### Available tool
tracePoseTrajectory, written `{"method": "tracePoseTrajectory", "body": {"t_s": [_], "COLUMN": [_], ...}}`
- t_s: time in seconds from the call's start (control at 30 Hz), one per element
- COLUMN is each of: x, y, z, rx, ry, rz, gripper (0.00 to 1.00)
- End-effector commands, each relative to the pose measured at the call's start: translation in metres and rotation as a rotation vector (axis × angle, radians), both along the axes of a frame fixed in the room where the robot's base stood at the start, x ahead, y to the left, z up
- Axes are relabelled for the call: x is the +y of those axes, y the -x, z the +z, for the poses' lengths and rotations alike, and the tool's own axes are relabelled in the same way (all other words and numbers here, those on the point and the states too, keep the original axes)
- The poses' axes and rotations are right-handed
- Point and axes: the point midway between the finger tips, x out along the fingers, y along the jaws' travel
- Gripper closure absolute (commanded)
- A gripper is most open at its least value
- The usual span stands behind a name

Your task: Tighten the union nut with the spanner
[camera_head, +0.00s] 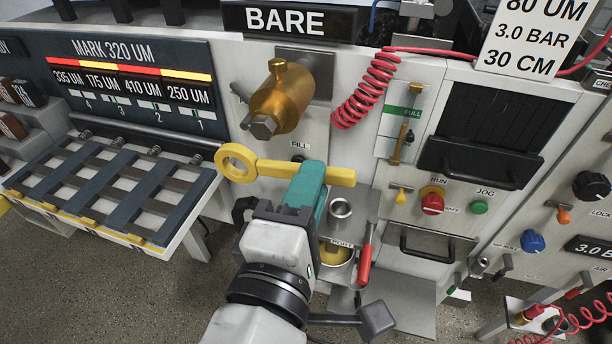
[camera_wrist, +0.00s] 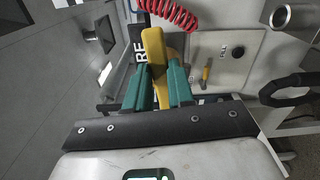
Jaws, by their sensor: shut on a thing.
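The yellow spanner (camera_head: 265,168) is held roughly level across my gripper (camera_head: 308,183), with its ring end to the left and its plain handle end to the right. The teal fingers are shut on the spanner's shank. In the wrist view, the yellow spanner (camera_wrist: 153,50) stands between the teal fingers of my gripper (camera_wrist: 158,78). A brass fitting (camera_head: 287,93) with a grey hex nut (camera_head: 262,126) at its front end sits on the machine panel. The ring appears below and left of the hex nut, apart from it. The nut cannot be made out in the wrist view.
A red coiled hose (camera_head: 368,88) hangs right of the fitting. A red-handled tool (camera_head: 365,262) and a metal cup (camera_head: 340,208) are to the right of my gripper. A slatted rack (camera_head: 110,187) stands at left. Knobs and buttons fill the right panel.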

Motion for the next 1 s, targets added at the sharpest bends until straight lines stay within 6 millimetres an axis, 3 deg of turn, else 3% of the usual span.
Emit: {"method": "tracePoseTrajectory", "body": {"t_s": [0.33, 1.0], "x": [-0.001, -0.016], "y": [0.002, -0.040], "z": [0.003, 0.001], "rx": [0.004, 0.003], "ry": [-0.002, -0.003], "rz": [-0.005, -0.006], "gripper": [1.00, 1.00]}}
